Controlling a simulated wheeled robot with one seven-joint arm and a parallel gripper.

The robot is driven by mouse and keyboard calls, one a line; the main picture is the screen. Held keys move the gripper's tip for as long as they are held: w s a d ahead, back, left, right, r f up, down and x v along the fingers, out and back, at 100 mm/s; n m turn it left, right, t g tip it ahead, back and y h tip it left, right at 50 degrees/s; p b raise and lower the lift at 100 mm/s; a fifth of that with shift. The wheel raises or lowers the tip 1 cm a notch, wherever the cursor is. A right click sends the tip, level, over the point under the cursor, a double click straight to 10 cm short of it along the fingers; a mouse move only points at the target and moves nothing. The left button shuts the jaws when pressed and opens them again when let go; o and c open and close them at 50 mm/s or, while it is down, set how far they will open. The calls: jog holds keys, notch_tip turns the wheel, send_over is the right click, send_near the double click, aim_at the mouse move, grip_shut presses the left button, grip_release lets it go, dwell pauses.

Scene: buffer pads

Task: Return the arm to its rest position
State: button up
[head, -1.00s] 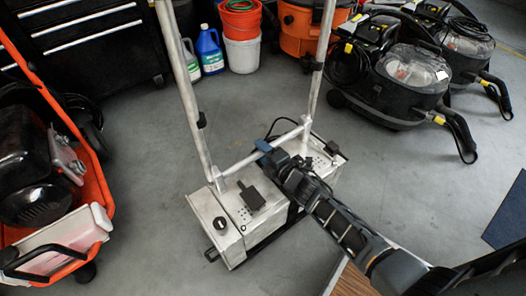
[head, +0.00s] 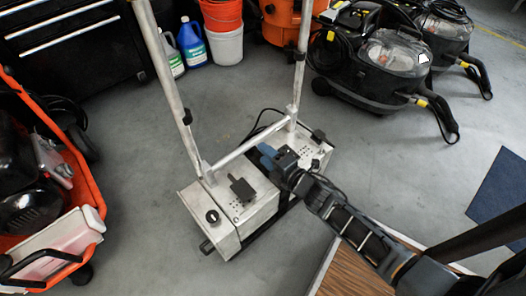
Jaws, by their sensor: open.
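My arm reaches in from the lower right of the head view. My gripper (head: 270,158), with blue fingertips, is over the silver floor machine, near its crossbar. It looks empty. The small picture does not show whether the fingers touch the machine. The floor machine (head: 232,235) is a metal box with two upright handle poles (head: 170,85) joined by a low crossbar (head: 245,145). A black block (head: 241,190) and a round black knob (head: 212,216) sit on its top. Part of its right side is hidden behind my gripper and arm.
Black vacuum machines (head: 370,75) stand at the upper right. An orange machine (head: 85,180) is at the left. Bottles (head: 192,42) and buckets (head: 225,45) stand at the back. A wooden surface (head: 345,270) lies under my arm. A dark blue mat (head: 500,188) is at right. Grey floor is clear between them.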

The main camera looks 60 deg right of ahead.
dwell(0.5)
jog(key=s+a+r+m+y, duration=0.2)
jog(key=s+a+r+m, duration=0.6)
jog(key=s+r, duration=0.45)
jog(key=s+a+r+m+y, duration=0.2)
jog(key=s+a+r+m, duration=0.5)
jog(key=s+a+r, duration=0.5)
notch_tip(320, 180, up, 30)
jog(key=d+p, duration=0.1)
jog(key=p, duration=2.8)
jog(key=shift+r, duration=0.25)
